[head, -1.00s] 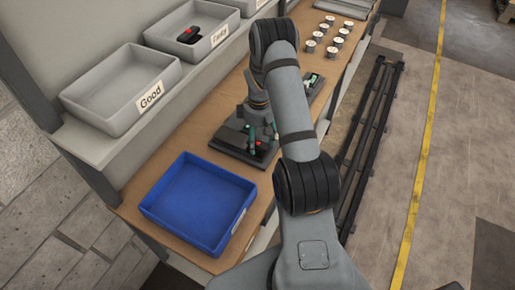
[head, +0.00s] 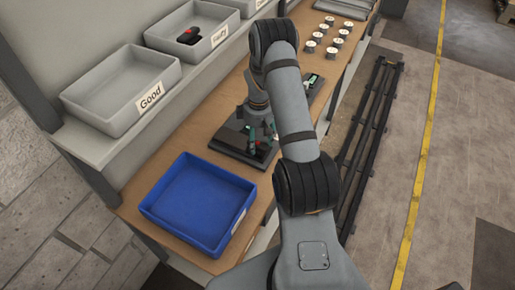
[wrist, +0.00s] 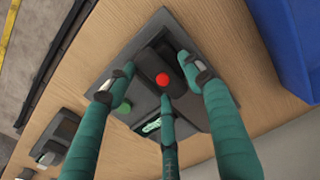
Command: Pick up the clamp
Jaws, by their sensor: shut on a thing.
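The clamp (wrist: 150,62) is a dark block with a round red knob, seen from above in the wrist view. It sits over a dark grey base plate (wrist: 112,68) on the wooden bench; I cannot tell whether it touches the plate. My gripper (wrist: 160,86) has three teal fingers placed around the clamp and is shut on it. In the head view my gripper (head: 252,132) is low over the dark plate (head: 232,143), and the arm partly hides it and the clamp.
A blue bin (head: 185,246) stands in front of the plate. Grey trays labelled Good (head: 103,128) and Faulty (head: 165,46) stand on the shelf; a black-and-red part (head: 189,36) lies in the Faulty tray. Several pale cylinders (head: 309,47) stand farther along the bench.

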